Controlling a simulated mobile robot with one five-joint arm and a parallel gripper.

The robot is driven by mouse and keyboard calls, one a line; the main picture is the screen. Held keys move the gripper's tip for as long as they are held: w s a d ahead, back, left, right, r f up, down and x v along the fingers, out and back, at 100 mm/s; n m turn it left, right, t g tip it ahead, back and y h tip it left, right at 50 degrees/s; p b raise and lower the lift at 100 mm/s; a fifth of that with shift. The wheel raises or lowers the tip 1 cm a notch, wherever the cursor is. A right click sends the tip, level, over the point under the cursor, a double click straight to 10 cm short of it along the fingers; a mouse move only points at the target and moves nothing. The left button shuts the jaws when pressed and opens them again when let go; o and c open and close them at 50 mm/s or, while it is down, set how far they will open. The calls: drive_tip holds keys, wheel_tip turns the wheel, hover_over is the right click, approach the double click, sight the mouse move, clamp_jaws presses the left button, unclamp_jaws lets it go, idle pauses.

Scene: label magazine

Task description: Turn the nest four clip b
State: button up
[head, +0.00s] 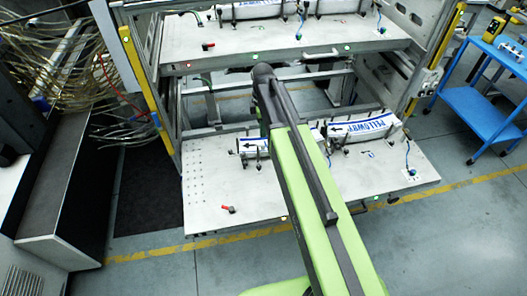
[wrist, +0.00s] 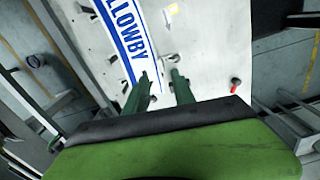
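My gripper (wrist: 160,78) shows in the wrist view as two dark green fingers with a gap between them and nothing in it. It is above a pale shelf plate, just beside a white label strip (wrist: 124,38) with blue letters. In the head view my green arm hides the gripper. The lower shelf (head: 205,180) carries label strips (head: 362,129) held in dark upright holders, and a blue-ended piece (head: 412,172) at the right. I cannot tell which part is nest four clip b.
A red-handled part (head: 228,209) lies at the lower shelf's front left; a red part also shows in the wrist view (wrist: 235,84). An upper shelf (head: 240,45) with similar strips stands above. A blue cart (head: 480,105) is at the right. Cables hang at the left.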

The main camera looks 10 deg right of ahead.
sight(263, 146)
wheel_tip(263, 146, down, 10)
drive_tip(key=b, duration=0.8)
drive_tip(key=shift+r, duration=0.1)
drive_tip(key=shift+r, duration=0.1)
clamp_jaws()
drive_tip(key=shift+d, duration=0.1)
